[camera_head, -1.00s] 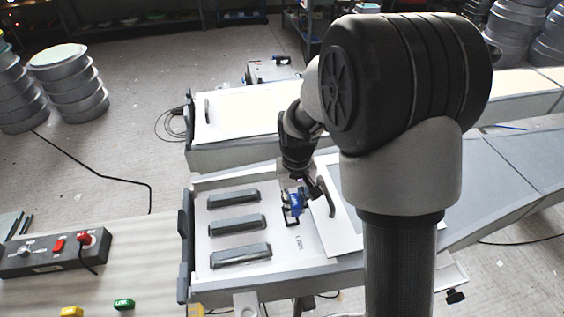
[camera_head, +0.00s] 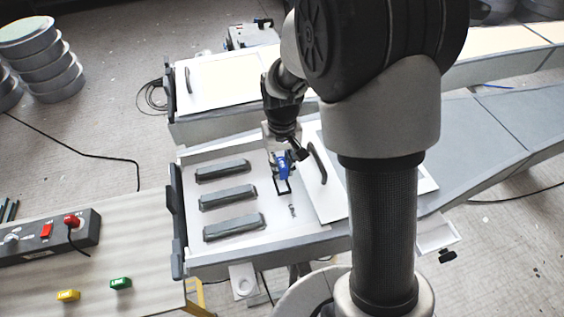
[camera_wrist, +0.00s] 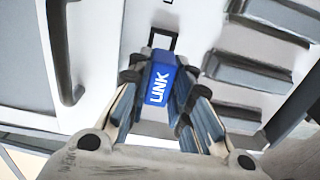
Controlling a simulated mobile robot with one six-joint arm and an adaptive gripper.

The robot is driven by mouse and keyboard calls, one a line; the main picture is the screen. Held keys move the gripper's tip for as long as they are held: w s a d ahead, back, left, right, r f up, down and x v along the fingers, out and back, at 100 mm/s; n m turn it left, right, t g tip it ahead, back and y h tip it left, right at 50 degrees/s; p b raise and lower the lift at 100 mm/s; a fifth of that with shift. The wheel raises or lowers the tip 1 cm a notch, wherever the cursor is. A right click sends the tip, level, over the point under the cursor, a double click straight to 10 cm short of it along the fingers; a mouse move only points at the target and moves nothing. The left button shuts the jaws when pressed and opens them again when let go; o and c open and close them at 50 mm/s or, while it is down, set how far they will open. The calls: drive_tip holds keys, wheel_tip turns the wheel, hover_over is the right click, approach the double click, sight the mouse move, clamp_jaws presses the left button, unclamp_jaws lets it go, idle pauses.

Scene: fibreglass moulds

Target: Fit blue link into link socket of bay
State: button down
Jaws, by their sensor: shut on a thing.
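The blue link (camera_wrist: 158,84), with white "LINK" lettering, is held between the fingers of my gripper (camera_wrist: 160,78). In the head view the blue link (camera_head: 284,166) is over the open white floor of the bay (camera_head: 263,221). The link socket looks like a black rectangular outline (camera_wrist: 177,41); it also shows in the head view (camera_head: 283,193). In the wrist view the link's far end is close to the outline's near end and covers part of it. I cannot tell the height gap. My gripper (camera_head: 283,163) is shut on the link.
Several dark grey bars (camera_head: 228,197) lie left of the link in the bay. A white cover panel with a dark handle (camera_head: 317,163) lies close on its right.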

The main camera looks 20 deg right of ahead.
sight(282, 164)
drive_tip(key=shift+f+b, duration=1.2)
drive_tip(key=shift+f, duration=0.9)
drive_tip(key=shift+f+b, duration=0.6)
drive_tip(key=shift+f, duration=0.6)
drive_tip(key=c, duration=1.4)
unclamp_jaws()
drive_tip(key=shift+r, duration=0.1)
drive_tip(key=shift+o, duration=0.2)
wheel_tip(282, 164, up, 11)
drive_tip(key=shift+r, duration=0.5)
